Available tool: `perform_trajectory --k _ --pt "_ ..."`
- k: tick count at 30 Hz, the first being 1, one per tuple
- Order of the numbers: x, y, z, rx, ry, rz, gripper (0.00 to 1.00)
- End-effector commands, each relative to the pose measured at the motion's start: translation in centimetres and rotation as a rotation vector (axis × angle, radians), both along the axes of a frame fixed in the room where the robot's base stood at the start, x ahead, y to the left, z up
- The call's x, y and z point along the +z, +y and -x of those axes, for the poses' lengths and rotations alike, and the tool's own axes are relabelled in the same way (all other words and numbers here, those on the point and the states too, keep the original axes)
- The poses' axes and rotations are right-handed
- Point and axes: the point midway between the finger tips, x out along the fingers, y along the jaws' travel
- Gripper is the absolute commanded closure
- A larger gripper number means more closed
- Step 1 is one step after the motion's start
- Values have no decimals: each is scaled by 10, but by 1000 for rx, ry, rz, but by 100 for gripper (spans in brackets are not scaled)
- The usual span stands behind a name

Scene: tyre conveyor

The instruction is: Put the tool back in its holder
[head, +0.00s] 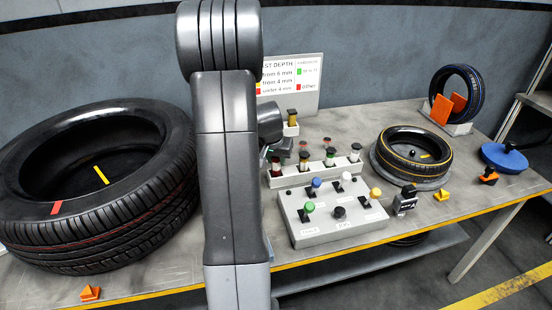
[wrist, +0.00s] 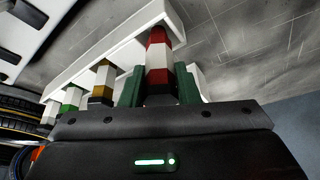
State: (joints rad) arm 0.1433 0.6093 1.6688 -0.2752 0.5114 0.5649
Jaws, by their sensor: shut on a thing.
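The tool (wrist: 158,58), banded red and white, is between the green fingers of my gripper (wrist: 158,84) in the wrist view. My gripper is shut on it. The tool's far end meets the end of the white holder bar (wrist: 88,60); I cannot tell how deep it sits. In the head view my gripper (head: 284,148) is partly hidden behind my arm, at the left end of the holder (head: 318,180). A dark red banded tool (head: 276,166) shows just below it there. Other tools with white, green and yellow bands stand along the holder.
A control box (head: 335,225) with coloured knobs stands in front of the holder. A large tyre (head: 100,230) lies at left, and a smaller tyre (head: 385,160) lies on a round base at right. A yellow-topped piece (head: 292,117) and a sign (head: 300,80) stand behind.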

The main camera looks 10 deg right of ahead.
Motion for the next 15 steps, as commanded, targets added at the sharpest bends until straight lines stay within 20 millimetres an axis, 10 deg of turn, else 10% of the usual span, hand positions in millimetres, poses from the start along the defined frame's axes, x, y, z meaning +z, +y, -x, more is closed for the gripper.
perform_trajectory --k 12,13,15 --pt "-8 0 0 0 0 0 99" --pt "-8 0 0 0 0 0 68" --pt "-8 0 0 0 0 0 54"
